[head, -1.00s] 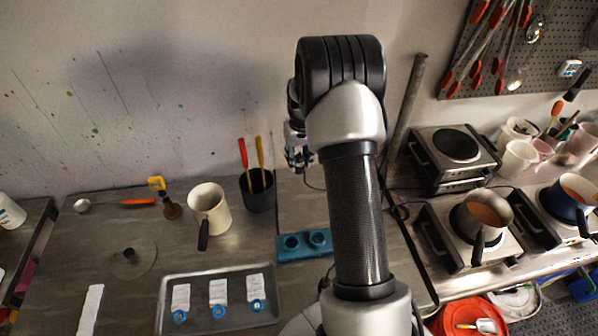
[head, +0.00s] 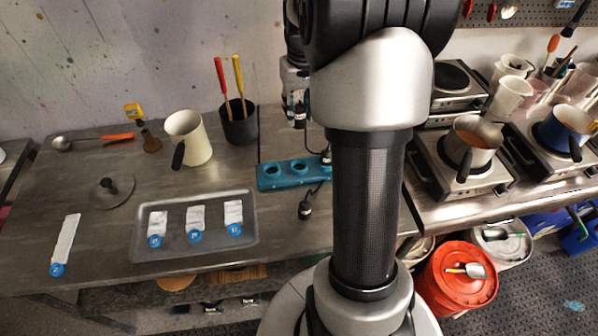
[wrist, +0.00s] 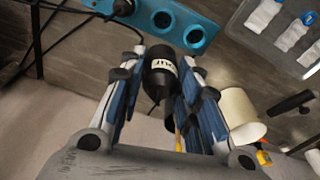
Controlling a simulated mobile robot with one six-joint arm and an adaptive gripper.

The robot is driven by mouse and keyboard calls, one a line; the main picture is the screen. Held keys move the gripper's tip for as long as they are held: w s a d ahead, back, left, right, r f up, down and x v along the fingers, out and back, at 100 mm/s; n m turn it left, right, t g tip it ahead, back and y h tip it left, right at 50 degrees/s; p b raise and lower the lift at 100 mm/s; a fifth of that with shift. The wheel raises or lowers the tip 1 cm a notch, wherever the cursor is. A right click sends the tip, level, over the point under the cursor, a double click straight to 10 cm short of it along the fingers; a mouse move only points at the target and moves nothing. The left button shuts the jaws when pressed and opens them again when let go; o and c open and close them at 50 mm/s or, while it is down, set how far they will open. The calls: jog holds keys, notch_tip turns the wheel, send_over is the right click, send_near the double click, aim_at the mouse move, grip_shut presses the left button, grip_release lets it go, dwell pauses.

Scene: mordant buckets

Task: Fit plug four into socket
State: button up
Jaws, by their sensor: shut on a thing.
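A black plug (wrist: 158,82) with a white printed label sits between the fingers of my gripper (wrist: 164,58) in the wrist view; the lettering is too small to read surely. My gripper (head: 299,112) is shut on it and hangs above the bench at the back, partly hidden by my arm in the head view. The teal socket block (head: 265,182) lies in front of it, apart from the held plug. In the wrist view the socket block (wrist: 178,27) shows two round sockets, with a black plug (wrist: 122,7) at its left end.
Another black plug (head: 305,208) lies on the bench before the block. A dark cup (head: 238,125) with red and yellow handles and a cream jug (head: 192,140) stand left. A metal tray (head: 250,238) lies front left. Hot plates (head: 490,185) with pots stand right.

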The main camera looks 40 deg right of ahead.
notch_tip(320, 180, down, 18)
jog(key=b, duration=0.5)
jog(key=shift+w+f, duration=0.15)
jog(key=shift+f, duration=0.1)
jog(key=shift+f, duration=0.2)
jog(key=o, duration=1.1)
